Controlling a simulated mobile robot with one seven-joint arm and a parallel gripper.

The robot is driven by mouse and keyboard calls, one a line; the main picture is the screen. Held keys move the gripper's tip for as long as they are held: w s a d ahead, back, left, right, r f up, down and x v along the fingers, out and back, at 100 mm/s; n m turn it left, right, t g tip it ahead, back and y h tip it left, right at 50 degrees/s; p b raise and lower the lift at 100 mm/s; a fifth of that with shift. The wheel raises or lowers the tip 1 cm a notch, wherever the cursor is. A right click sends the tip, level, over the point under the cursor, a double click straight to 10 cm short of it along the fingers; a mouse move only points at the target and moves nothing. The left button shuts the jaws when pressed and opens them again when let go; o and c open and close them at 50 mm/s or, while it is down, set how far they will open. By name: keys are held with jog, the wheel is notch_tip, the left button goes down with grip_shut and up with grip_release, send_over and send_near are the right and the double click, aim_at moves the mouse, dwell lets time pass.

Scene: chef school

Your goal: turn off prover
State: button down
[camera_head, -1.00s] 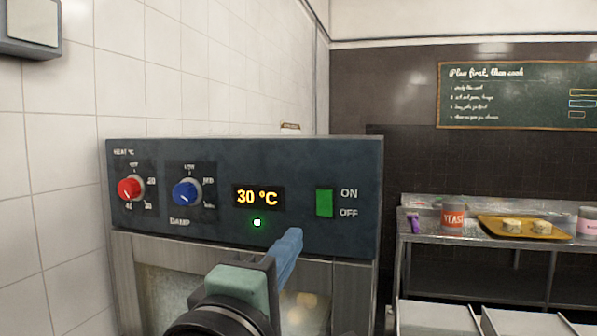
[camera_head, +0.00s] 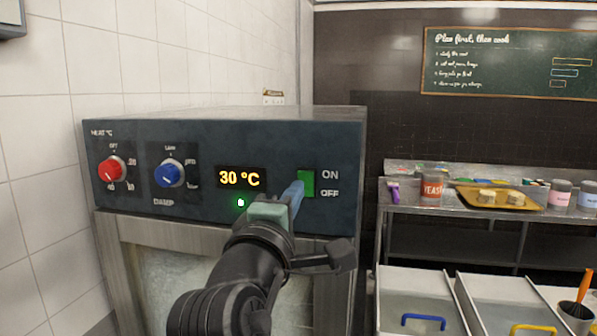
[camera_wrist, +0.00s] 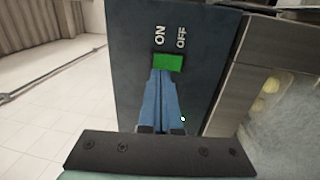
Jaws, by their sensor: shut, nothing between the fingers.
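The prover (camera_head: 320,140) is a dark blue-grey box with a control panel on its front. Its display (camera_head: 240,178) reads 30 °C, and a green light (camera_head: 241,202) glows below it. The green switch (camera_head: 307,182) sits beside the ON and OFF labels; it also shows in the wrist view (camera_wrist: 169,62). My gripper (camera_head: 297,190) has blue fingers, shut and empty. Its tips are at the lower left of the switch in the head view. In the wrist view the fingertips (camera_wrist: 161,72) reach the switch's edge; I cannot tell whether they touch it.
A red heat knob (camera_head: 112,169) and a blue damp knob (camera_head: 169,174) are left of the display. A glass door is below the panel. At right, a metal table (camera_head: 450,211) holds a yeast tin (camera_head: 432,188) and a yellow tray (camera_head: 520,203). White bins (camera_head: 415,285) stand in front.

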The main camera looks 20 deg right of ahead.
aim_at(305, 176)
jog(key=shift+p+x, duration=0.6)
jog(key=shift+x, duration=1.1)
jog(key=shift+r, duration=0.25)
jog(key=shift+w+d, duration=0.1)
jog(key=shift+f, duration=0.1)
